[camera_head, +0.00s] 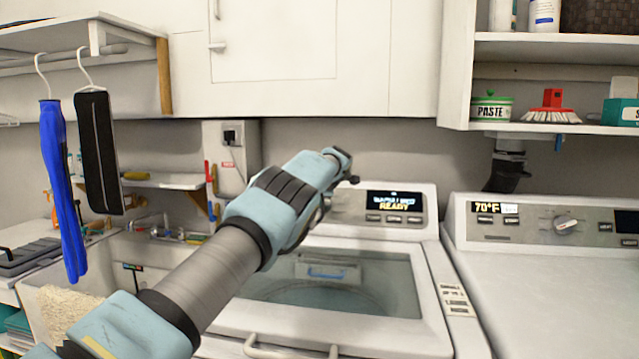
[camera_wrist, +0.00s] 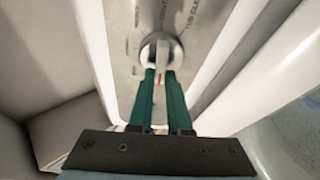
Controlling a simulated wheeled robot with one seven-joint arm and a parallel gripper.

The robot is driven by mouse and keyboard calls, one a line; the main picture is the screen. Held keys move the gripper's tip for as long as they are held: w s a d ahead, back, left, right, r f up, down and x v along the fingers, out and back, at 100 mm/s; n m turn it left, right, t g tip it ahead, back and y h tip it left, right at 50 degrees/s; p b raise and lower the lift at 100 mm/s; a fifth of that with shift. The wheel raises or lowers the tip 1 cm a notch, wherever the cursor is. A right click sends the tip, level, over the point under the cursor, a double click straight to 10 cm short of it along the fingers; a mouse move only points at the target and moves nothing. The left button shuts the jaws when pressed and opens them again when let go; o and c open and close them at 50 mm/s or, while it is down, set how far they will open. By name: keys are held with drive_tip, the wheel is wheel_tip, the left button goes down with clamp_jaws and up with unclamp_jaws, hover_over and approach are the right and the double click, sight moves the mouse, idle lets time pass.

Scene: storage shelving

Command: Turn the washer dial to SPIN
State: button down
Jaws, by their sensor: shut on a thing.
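The washer (camera_head: 436,262) stands in the middle of the head view, with a glass lid and a display reading READY. My arm reaches across its left side to the control panel, and my gripper hides the dial there. In the wrist view the washer dial (camera_wrist: 162,50) is a round light knob with a raised grip on the grey panel (camera_wrist: 188,12). My gripper (camera_wrist: 161,74) has its two green fingers closed on either side of the dial's grip. A small red mark shows between the fingers. Panel lettering is partly visible, but I cannot read SPIN there.
A second machine (camera_head: 560,285) with its own dial (camera_head: 565,224) stands to the right. Hanging blue (camera_head: 62,190) and black (camera_head: 98,150) garments are at the left. A wall cabinet (camera_head: 272,45) and a shelf (camera_head: 560,128) with supplies are above.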

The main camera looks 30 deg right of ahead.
drive_tip(key=shift+r+n+g+p, duration=0.15)
drive_tip(key=shift+n+g+p, duration=0.35)
drive_tip(key=shift+n+p, duration=2.1)
drive_tip(key=m+p, duration=0.2)
drive_tip(key=p, duration=0.1)
drive_tip(key=shift+f+p, duration=0.3)
drive_tip(key=c, duration=0.9)
unclamp_jaws()
drive_tip(key=shift+o, duration=0.2)
drive_tip(key=shift+s+r+b, duration=0.1)
drive_tip(key=shift+b, duration=0.4)
